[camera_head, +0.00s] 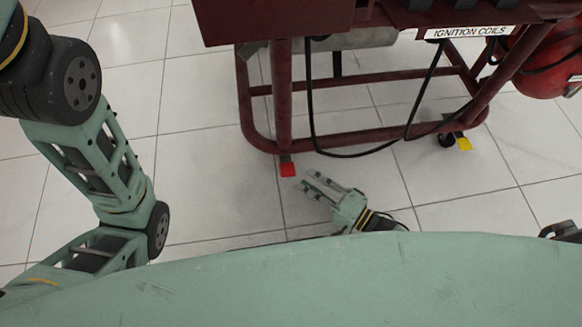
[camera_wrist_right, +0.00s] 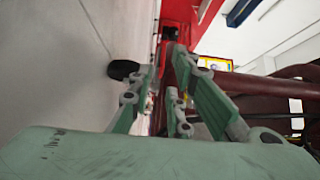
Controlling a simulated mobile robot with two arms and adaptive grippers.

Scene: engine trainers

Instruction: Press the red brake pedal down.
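The red brake pedal (camera_head: 288,169) is a small bright red tab low at the foot of the dark red stand's front left leg, just above the floor. My right gripper (camera_head: 307,180) is low over the floor, just right of and nearer than the pedal, with its fingertips toward it. A small gap shows between fingertips and pedal; contact cannot be seen. In the right wrist view the fingers (camera_wrist_right: 164,62) stand apart with nothing held between them. I cannot clearly single out the pedal there. My left arm shows at the left, but its gripper is not in view.
The dark red tubular stand (camera_head: 268,130) carries an engine trainer with an "IGNITION COILS" label (camera_head: 470,32). A black cable (camera_head: 345,154) hangs in a loop near its base. A yellow pedal (camera_head: 464,143) and black caster (camera_head: 447,140) are at the right. Tiled floor left is clear.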

